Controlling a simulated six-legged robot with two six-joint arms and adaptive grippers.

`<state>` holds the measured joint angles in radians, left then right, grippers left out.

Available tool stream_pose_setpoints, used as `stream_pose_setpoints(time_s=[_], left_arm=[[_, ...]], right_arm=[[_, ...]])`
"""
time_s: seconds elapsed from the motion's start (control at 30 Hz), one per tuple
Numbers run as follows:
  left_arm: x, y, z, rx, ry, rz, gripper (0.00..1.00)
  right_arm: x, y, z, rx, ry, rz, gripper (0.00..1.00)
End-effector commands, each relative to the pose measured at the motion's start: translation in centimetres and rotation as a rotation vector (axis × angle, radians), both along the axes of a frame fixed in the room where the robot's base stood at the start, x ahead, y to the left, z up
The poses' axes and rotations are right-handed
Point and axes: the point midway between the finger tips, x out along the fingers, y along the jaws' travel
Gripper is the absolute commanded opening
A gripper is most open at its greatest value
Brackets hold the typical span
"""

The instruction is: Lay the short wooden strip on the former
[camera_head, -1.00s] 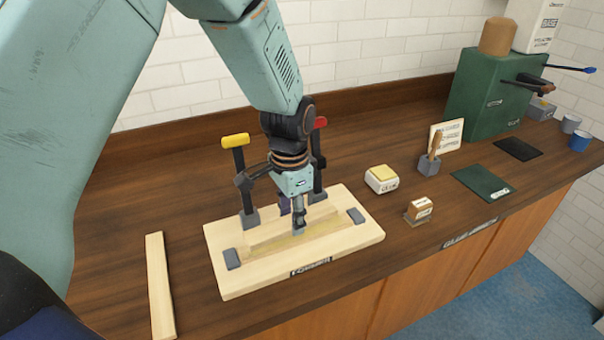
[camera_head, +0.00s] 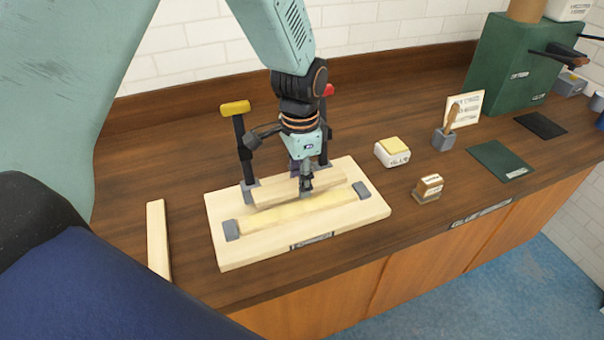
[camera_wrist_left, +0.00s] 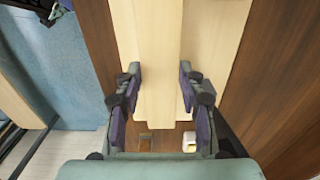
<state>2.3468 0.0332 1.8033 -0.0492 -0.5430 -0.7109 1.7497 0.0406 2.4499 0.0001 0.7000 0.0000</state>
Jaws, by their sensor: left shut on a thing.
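The former (camera_head: 225,252) is a pale board on the bench, with grey end blocks and a yellowish band (camera_head: 265,220) along its middle. My left gripper (camera_head: 306,190) is over it, pointing down and shut on a short pale wooden strip (camera_head: 275,193). The strip lies lengthwise along the board, just behind the yellowish band; whether it touches the board I cannot tell. In the left wrist view the strip (camera_wrist_left: 160,100) runs between the two fingers (camera_wrist_left: 159,78), with the former (camera_wrist_left: 212,45) below. My right gripper is not in view.
Two upright clamps, one with a yellow handle (camera_head: 235,108) and one with a red handle (camera_head: 328,91), stand at the former's back edge. A longer strip (camera_head: 158,238) lies at left. A glue box (camera_head: 392,154) and small stamped block (camera_head: 429,187) stand at right.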

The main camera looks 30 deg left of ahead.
Motion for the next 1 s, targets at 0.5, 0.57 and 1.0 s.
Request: stream_pose_setpoints(time_s=[0.5,0.57,1.0], left_arm=[[0.5,0.0,-4.5,-0.001,0.001,0.001,0.06],[0.5,0.0,-4.9,0.000,0.000,0.001,0.06],[0.5,0.0,-5.5,-0.001,-0.001,0.001,0.06]], right_arm=[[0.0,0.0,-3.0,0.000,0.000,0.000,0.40],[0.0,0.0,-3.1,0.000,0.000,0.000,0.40],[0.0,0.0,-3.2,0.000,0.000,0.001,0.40]])
